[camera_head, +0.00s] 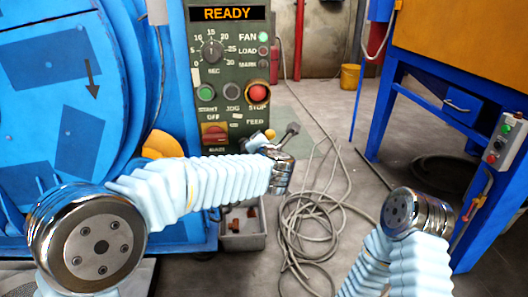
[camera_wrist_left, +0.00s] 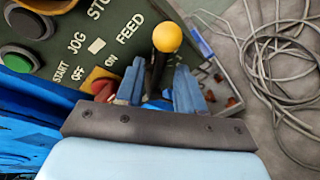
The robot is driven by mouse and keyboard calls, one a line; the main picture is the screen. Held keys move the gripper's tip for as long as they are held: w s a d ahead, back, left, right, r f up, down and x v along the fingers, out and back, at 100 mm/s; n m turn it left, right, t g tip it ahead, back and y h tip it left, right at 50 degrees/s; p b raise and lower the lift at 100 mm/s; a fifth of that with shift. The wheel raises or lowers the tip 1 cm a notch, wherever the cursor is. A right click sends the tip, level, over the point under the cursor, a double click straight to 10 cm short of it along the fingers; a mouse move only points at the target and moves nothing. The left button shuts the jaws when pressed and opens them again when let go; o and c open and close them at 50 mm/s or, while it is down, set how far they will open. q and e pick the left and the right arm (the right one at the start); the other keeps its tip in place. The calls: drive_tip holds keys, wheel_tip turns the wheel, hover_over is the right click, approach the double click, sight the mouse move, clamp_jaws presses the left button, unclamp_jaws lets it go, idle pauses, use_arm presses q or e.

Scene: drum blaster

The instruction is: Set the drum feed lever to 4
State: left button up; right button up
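The drum feed lever has a yellow ball knob, small in the head view (camera_head: 270,134) beside the FEED label and large in the left wrist view (camera_wrist_left: 167,38). Its dark shaft runs down from the knob. My left gripper (camera_wrist_left: 158,78) is at the lever, with one blue finger on each side of the shaft. The fingers look spread, with small gaps to the shaft. In the head view, my left wrist covers the lever's lower part. The feed scale's numbers are hidden, so the lever's setting cannot be read. My right wrist shows at the lower right, but its gripper does not.
The green control panel (camera_head: 230,75) reads READY and carries a dial, START, JOG and STOP buttons, and a red main switch (camera_head: 214,133). A grey bin (camera_head: 243,233) stands below. Coiled cable (camera_head: 312,215) lies on the floor. A blue frame with an orange panel (camera_head: 465,45) stands right.

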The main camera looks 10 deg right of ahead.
use_arm(q)
drive_tip(key=v, duration=1)
drive_tip(key=shift+p, duration=0.35)
drive_tip(key=shift+s, duration=0.15)
